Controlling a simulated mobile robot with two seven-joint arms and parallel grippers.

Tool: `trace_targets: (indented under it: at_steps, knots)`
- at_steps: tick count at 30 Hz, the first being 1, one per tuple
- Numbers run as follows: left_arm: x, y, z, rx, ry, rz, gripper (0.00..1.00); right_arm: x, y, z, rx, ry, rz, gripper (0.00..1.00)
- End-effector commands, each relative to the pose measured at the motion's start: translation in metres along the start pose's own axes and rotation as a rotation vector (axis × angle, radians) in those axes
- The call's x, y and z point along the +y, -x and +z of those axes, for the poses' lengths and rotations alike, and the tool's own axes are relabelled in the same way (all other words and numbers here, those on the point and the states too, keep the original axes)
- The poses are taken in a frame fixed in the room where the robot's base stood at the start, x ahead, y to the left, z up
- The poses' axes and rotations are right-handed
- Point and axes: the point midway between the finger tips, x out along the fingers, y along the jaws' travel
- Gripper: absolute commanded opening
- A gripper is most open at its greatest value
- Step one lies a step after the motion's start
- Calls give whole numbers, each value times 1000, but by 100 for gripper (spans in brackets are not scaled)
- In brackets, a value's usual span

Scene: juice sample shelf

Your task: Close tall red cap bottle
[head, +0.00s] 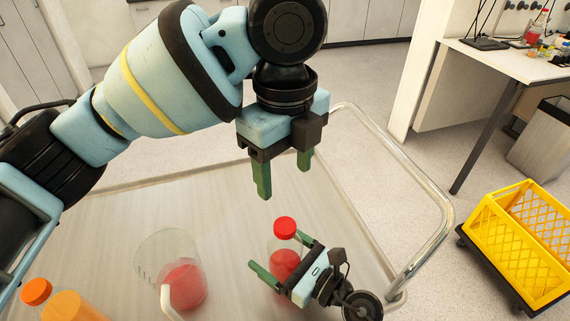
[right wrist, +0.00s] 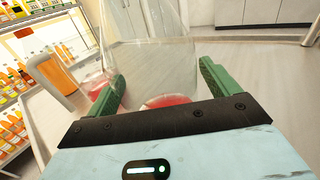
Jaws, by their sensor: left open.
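The red-capped bottle (head: 284,262) stands on the tray-like table in the head view, with red liquid inside. Its red cap (head: 285,228) is at its top; I cannot tell whether it is screwed tight. My left gripper (head: 283,178) is open and empty above the cap, fingers pointing down, apart from it. My right gripper (head: 275,250) is low beside the bottle, its spread fingers on either side of the body. In the right wrist view, red liquid (right wrist: 166,101) shows between the fingers, with a gap visible; contact is hard to judge.
A clear beaker (head: 184,284) with red liquid stands left of the bottle. An orange-capped bottle (head: 60,305) is at the lower left. A metal rail (head: 436,232) edges the table at right. A yellow crate (head: 510,255) is on the floor beyond.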

Motion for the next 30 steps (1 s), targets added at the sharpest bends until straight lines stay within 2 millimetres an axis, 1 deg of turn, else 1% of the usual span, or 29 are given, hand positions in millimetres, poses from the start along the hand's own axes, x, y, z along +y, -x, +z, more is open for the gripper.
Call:
trace_targets:
  at_steps: [5, 8, 18, 21, 24, 30]
  knots:
    - [0, 0, 0, 0, 0, 0, 60, 0, 1, 0, 0, 0, 0, 88]
    - [0, -2, 0, 2, 0, 2, 60, 0, 8, -1, 2, 1, -1, 88]
    - [-2, -19, 2, 18, 0, 17, 60, 0, 60, -3, 4, -2, 0, 88]
    - [-2, -24, 2, 22, 0, 22, 60, 0, 70, -3, 4, -1, -1, 88]
    - [-2, -26, 2, 24, 0, 23, 60, 0, 76, -1, 1, -1, 0, 88]
    - [-2, -26, 2, 24, 0, 23, 60, 0, 78, 0, 0, 0, 0, 88]
